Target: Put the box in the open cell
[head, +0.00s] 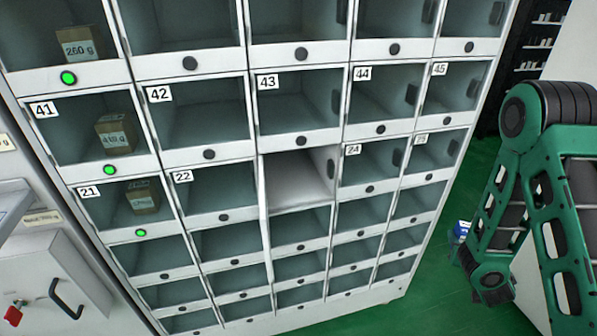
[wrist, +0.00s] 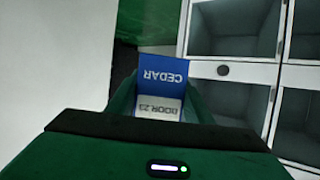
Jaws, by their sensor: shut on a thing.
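The box (wrist: 163,75) is blue and white, with "CEDAR" and "DOOR 23" printed on it, upside down in the wrist view. My gripper (wrist: 160,95) is shut on it, with a finger on each side. In the head view a small part of the box (head: 462,230) shows at the right, beside my green arm, to the right of the cabinet and apart from it. The open cell (head: 295,182) shows a bare white inside, without a front pane. It lies between cells 22 and 24, below cell 43.
The cabinet has rows of closed, glazed cells around the open one. Brown boxes (head: 115,133) stand in several left-column cells with green lights. A drawer unit with a black handle (head: 66,298) is at lower left. Green floor (head: 425,285) is clear right of the cabinet.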

